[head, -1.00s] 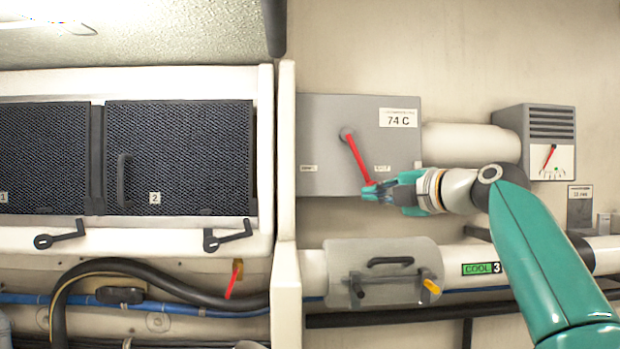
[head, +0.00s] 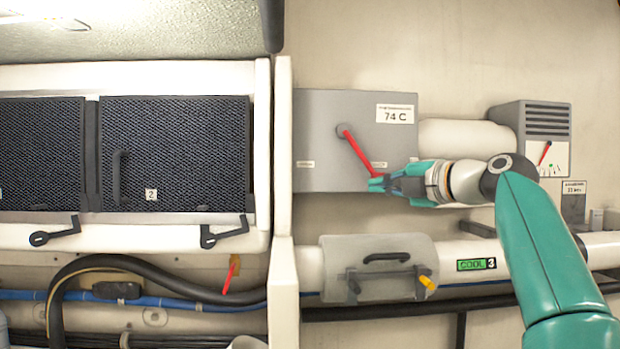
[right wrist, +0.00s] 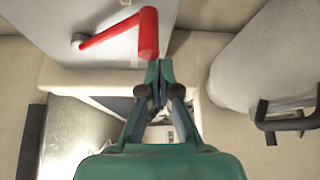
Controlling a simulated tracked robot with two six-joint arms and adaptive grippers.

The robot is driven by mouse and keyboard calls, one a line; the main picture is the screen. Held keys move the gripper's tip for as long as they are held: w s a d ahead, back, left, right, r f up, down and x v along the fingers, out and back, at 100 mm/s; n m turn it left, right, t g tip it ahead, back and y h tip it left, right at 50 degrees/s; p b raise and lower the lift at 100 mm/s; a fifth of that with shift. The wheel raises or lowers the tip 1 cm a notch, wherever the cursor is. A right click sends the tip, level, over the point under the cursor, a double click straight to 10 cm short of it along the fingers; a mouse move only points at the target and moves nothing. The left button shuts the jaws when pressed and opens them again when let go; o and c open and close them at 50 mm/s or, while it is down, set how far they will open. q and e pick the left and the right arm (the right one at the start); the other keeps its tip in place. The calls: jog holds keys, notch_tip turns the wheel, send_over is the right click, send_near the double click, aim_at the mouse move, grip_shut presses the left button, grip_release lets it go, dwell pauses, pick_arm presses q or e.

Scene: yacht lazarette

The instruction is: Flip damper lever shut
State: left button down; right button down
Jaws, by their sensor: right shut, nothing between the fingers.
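The damper lever (head: 357,151) is a red bar on the front of a grey box (head: 330,120) labelled 74 C. It slants from its pivot at upper left down to the right. In the right wrist view the red lever (right wrist: 120,32) has a thick end just beyond my fingertips. My right gripper (head: 378,184) is shut and empty, with its fingertips at the lever's lower end; I cannot tell whether they touch. The shut fingers also show in the right wrist view (right wrist: 158,70). My left gripper is not in view.
A gauge box (head: 535,135) stands at right. Dark mesh panels (head: 175,155) with black latches fill the left.

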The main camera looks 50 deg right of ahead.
jog(key=s+a+b, duration=0.4)
jog(key=s+a, duration=0.1)
jog(key=s, duration=0.2)
jog(key=shift+s+a+r, duration=0.3)
jog(key=shift+a+r, duration=0.05)
jog(key=shift+r, duration=0.05)
jog(key=shift+w, duration=0.1)
dwell(0.5)
